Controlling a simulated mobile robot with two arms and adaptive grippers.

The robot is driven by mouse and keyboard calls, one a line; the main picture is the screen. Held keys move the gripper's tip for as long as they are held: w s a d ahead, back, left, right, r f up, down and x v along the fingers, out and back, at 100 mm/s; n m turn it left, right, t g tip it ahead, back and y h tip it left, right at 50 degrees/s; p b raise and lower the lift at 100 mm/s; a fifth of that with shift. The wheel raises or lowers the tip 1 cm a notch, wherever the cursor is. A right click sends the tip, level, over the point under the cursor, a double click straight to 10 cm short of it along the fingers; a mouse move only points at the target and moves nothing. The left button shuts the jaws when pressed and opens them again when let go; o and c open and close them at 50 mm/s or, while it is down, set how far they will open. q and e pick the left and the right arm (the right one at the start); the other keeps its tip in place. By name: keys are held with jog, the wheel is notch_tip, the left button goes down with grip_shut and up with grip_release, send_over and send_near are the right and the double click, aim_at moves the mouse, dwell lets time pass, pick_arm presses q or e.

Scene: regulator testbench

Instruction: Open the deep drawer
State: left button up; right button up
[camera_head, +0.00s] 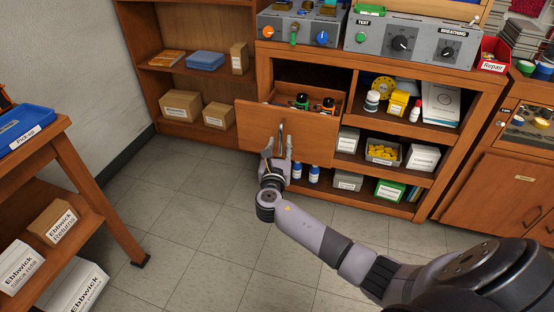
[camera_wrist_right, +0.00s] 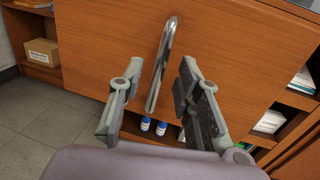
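The deep drawer (camera_head: 262,129) is a wide wooden front in the cabinet under the testbench. It stands pulled out, with bottles and other items showing inside behind the front. Its upright metal bar handle (camera_head: 282,132) is also in the right wrist view (camera_wrist_right: 161,62). My right gripper (camera_head: 278,147) is at the handle. In the wrist view its two fingers (camera_wrist_right: 158,82) are spread apart, one on each side of the handle's lower part, with visible gaps to the bar. My left gripper is not in view.
Open shelves right of the drawer hold bottles and boxes such as a grey bin (camera_head: 382,152). Two blue-capped bottles (camera_head: 313,173) stand below the drawer. A wooden table (camera_head: 107,190) with a blue tray stands at the left. The tiled floor between is clear.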

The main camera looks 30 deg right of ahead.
jog(key=v, duration=0.9)
jog(key=s+a+f+m+g+y, duration=0.25)
jog(key=s+f+m, duration=0.35)
jog(key=f, duration=0.5)
jog(key=s+a+f+m+g+y, duration=0.1)
jog(key=s+f+m+g+y, duration=0.25)
jog(key=s+f, duration=0.6)
jog(key=s+a+f+m+g+y, duration=0.25)
jog(key=s+f+m, duration=0.3)
jog(key=f, duration=0.75)
jog(key=s+a+f+m+g+y, duration=0.1)
jog(key=s+a+f+m+g, duration=0.1)
jog(key=s+f+m, duration=0.4)
jog(key=s+a+f+m+g+y, duration=0.25)
jog(key=s+m, duration=0.25)
jog(key=s, duration=0.3)
pick_arm(q)
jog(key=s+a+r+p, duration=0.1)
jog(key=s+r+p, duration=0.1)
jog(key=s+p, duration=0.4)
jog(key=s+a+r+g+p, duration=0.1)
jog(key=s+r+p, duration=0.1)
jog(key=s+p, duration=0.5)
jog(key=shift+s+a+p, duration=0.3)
jog(key=shift+p, duration=0.4)
pick_arm(e)
jog(key=s+d+r+h, duration=0.1)
jog(key=s+d+r, duration=0.1)
jog(key=s, duration=1.2)
jog(key=shift+r, duration=0.9)
